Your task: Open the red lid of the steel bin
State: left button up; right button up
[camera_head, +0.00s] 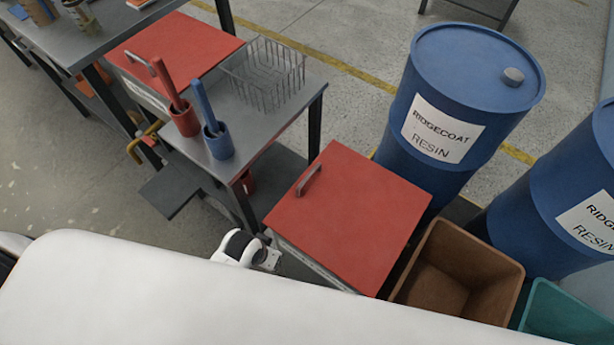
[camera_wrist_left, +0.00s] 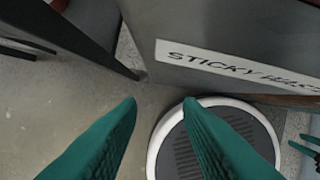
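The steel bin (camera_wrist_left: 225,50) has a flat red lid (camera_head: 350,220) with a grey bar handle (camera_head: 309,180) near its left edge. The lid lies shut on the bin in the head view. The left wrist view shows the bin's grey side with a label starting "STICKY", its end hard to read. My left gripper (camera_wrist_left: 160,103) is open and empty, its green fingers apart, low beside that side and not touching the lid. Green fingers at the right edge of the left wrist view appear to be my right gripper (camera_wrist_left: 304,147); whether it is open is unclear.
A steel table (camera_head: 245,145) with red and blue cups and a wire basket (camera_head: 265,75) stands left of the bin. Another red lid (camera_head: 185,50) is behind it. Blue resin drums (camera_head: 475,65), a brown crate (camera_head: 455,270) and a teal crate (camera_head: 560,315) crowd the right.

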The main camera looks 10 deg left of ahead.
pick_arm(q)
jog(key=w+d+r, duration=0.3)
jog(key=r, duration=0.1)
jog(key=w+d+r+m+h, duration=0.1)
jog(key=w+d+r, duration=0.2)
jog(key=d+r, duration=0.1)
jog(key=w+d+r+h+b, duration=0.1)
jog(key=w+d+r, duration=0.2)
jog(key=r, duration=0.2)
jog(key=shift+d+m, duration=0.2)
jog(key=shift+m, duration=0.2)
jog(key=w+d+r+g, duration=0.1)
jog(key=w+d+r, duration=0.1)
jog(key=w+r, duration=0.1)
jog(key=y, duration=0.5)
send_near(304, 181)
jog(key=shift+g, duration=0.4)
jog(key=f, duration=0.2)
jog(key=w+f+b, duration=0.1)
jog(key=f, duration=0.2)
jog(key=a+f, duration=0.1)
jog(key=f, duration=0.1)
jog(key=shift+w+a+f, duration=0.1)
jog(key=shift+w+f, duration=0.1)
jog(key=shift+f, duration=0.15)
pick_arm(e)
notch_tip(304, 181, down, 2)
jog(key=shift+a+f, duration=0.15)
jog(key=shift+f, duration=0.1)
